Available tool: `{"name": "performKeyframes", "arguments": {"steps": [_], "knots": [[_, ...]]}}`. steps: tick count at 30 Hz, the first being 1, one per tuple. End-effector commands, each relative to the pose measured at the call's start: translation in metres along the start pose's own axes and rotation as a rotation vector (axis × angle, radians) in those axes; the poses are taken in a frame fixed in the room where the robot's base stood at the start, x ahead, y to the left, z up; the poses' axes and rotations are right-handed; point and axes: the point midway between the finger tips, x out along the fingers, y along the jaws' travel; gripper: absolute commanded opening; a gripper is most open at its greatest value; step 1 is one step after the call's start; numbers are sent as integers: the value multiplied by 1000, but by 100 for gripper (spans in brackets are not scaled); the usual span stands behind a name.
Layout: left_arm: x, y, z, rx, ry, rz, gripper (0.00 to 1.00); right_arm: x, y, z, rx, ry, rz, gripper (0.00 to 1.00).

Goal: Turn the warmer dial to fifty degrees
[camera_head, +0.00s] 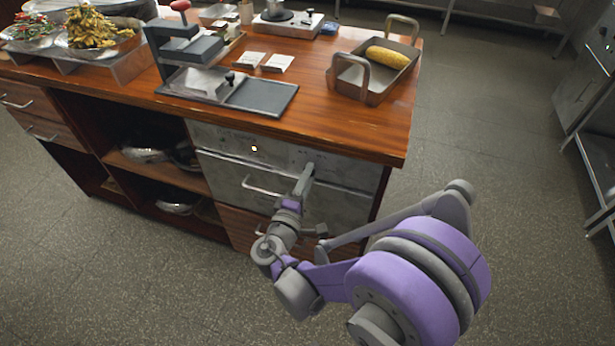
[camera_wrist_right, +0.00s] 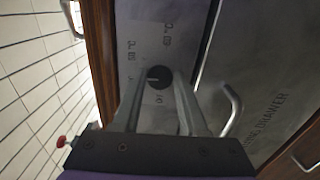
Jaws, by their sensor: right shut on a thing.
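The warmer dial (camera_wrist_right: 158,77) is a round black knob on the grey metal front panel (camera_wrist_right: 195,30). In the right wrist view it sits between the two fingers of my right gripper (camera_wrist_right: 159,80), which is shut on it. Small printed marks surround the dial, but I cannot read the setting it points to. In the head view my right gripper (camera_head: 306,176) is against the upper right of the drawer front (camera_head: 225,140) and hides the dial. My left gripper is not in view.
A bar handle (camera_wrist_right: 232,110) stands out from the warming drawer beside the fingers. The floor to the right is open.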

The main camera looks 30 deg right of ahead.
Motion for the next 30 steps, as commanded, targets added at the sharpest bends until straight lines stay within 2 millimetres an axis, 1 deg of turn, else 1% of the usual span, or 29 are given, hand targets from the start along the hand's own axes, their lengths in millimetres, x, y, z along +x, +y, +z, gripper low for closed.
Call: {"name": "performKeyframes", "arguments": {"steps": [6, 15, 22, 30], "knots": [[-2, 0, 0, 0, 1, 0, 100, 0, -1, 0, 199, 0, -2, 0], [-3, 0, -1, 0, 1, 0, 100, 0, -2, 0, 412, 0, -2, 0], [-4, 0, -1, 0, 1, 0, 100, 0, -2, 0, 504, 0, -2, 0], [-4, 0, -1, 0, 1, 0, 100, 0, -2, 0, 540, 0, -2, 0]]}}
